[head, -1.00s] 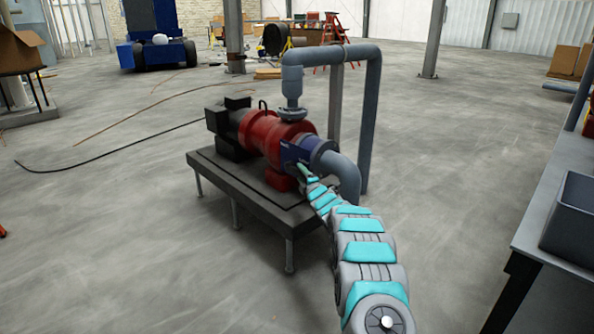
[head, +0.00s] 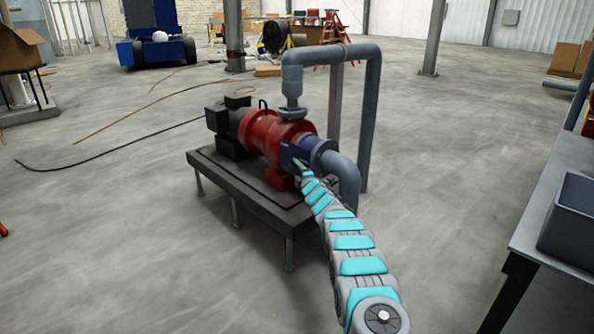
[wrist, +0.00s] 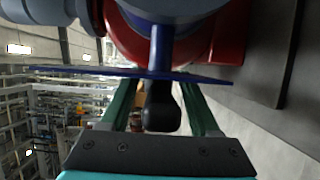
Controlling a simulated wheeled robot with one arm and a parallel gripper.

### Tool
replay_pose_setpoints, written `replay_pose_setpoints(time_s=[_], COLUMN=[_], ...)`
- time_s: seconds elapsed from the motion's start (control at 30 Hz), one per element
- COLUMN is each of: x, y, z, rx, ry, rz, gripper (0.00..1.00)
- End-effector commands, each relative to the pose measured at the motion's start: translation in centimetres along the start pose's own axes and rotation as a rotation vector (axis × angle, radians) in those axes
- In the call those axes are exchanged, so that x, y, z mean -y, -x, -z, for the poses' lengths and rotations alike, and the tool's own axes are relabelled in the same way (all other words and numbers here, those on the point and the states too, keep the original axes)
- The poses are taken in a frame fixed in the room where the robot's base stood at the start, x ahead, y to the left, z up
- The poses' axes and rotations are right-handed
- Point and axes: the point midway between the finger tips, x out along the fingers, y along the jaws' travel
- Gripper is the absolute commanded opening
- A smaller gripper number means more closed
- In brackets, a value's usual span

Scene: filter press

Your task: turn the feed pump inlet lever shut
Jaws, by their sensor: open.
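The feed pump (head: 272,132) is red with a dark motor end and stands on a low grey table. A blue plate (head: 293,153) sits at its near end, beside the grey inlet pipe. In the wrist view, the lever shows as a blue stem (wrist: 159,48) with a black grip (wrist: 162,108) at its end. My gripper (wrist: 160,112) is open, with one green finger on each side of the black grip. Gaps show between grip and fingers. The blue plate (wrist: 215,78) is seen edge-on across the fingertips. In the head view, the lever is too small to make out.
The pump's table (head: 265,214) has a raised edge and thin legs. A bench with a dark bin (head: 575,222) stands at the right.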

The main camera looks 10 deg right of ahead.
Motion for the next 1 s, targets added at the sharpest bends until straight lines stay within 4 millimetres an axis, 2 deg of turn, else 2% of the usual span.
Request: replay_pose_setpoints(time_s=[0.2,0.73,1.0], x=[0.01,0.06,0.07], y=[0.0,0.01,0.01], z=[0.0,0.02,0.04], rx=[0.0,-0.001,-0.001], ry=[0.0,0.0,0.0], rz=[0.0,0.001,0.001], gripper=[0.6,0.01,0.0])
